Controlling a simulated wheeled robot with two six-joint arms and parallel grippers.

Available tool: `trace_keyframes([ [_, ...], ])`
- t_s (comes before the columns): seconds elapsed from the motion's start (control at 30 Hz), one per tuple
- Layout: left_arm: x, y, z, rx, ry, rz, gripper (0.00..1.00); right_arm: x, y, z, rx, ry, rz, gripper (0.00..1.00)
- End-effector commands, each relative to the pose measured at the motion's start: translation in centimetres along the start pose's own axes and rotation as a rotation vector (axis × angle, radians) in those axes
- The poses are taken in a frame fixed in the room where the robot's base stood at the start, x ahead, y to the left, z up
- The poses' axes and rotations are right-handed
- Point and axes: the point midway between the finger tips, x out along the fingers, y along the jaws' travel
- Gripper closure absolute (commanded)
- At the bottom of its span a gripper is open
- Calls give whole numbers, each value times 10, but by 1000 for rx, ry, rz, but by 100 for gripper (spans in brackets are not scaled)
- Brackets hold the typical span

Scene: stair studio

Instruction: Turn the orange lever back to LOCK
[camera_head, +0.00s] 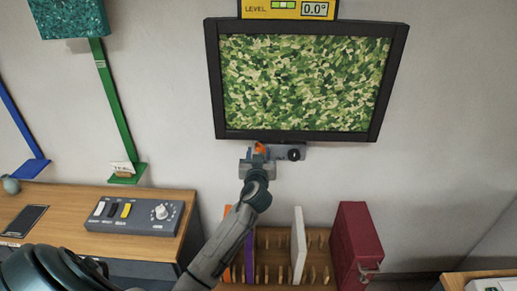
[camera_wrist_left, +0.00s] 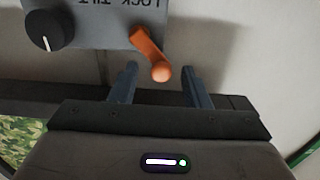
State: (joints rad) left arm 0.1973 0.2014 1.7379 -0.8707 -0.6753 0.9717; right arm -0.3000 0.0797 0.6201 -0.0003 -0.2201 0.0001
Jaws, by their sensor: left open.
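The orange lever (camera_head: 260,147) is on a small grey panel (camera_head: 279,151) under the framed camouflage picture. In the left wrist view the lever (camera_wrist_left: 148,50) slants from the panel down and to the right, ending in a round tip. The lettering "LOCK" and "TILT" appears upside down on the panel (camera_wrist_left: 90,30); I cannot tell which word the lever points to. My left gripper (camera_head: 257,158) is open at the lever. In the wrist view its two fingers (camera_wrist_left: 160,84) stand apart, one on each side of the lever tip, without visible contact. My right gripper is not in view.
A black knob (camera_wrist_left: 45,30) sits on the same panel. The framed picture (camera_head: 305,80) hangs just above, with a yellow level display (camera_head: 288,8) on top. Below stand a wooden rack (camera_head: 275,270), a white board (camera_head: 298,245) and a red binder (camera_head: 355,245). A control box (camera_head: 135,215) lies on the left desk.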

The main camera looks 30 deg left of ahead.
Motion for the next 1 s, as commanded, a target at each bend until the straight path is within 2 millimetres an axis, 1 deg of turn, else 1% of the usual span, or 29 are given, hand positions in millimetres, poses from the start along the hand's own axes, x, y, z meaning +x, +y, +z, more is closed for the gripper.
trace_keyframes([
  [0.03, 4, 0, -1, 1, 0, -1, 57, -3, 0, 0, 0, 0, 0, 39],
  [0.13, 8, 0, 0, 0, -1, -1, 57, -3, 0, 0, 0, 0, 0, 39],
  [0.37, 8, 0, 1, 0, -1, -1, 57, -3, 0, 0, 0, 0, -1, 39],
  [0.4, 8, 0, 1, 0, -1, 0, 59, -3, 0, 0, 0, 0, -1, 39],
  [0.47, 8, 0, 1, 0, -1, 0, 71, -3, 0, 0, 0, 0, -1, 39],
  [0.6, 8, 0, 1, 0, -1, 0, 98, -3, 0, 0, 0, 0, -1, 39],
  [0.63, 8, 0, 1, 0, -1, 0, 100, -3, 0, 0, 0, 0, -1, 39],
  [0.77, 8, 0, 2, -6, -1, 0, 100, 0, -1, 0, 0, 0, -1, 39],
  [0.87, 8, -1, 6, -32, 1, 0, 100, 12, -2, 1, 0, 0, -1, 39],
  [1.0, 9, -3, 10, -98, 4, -1, 100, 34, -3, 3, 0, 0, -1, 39],
])
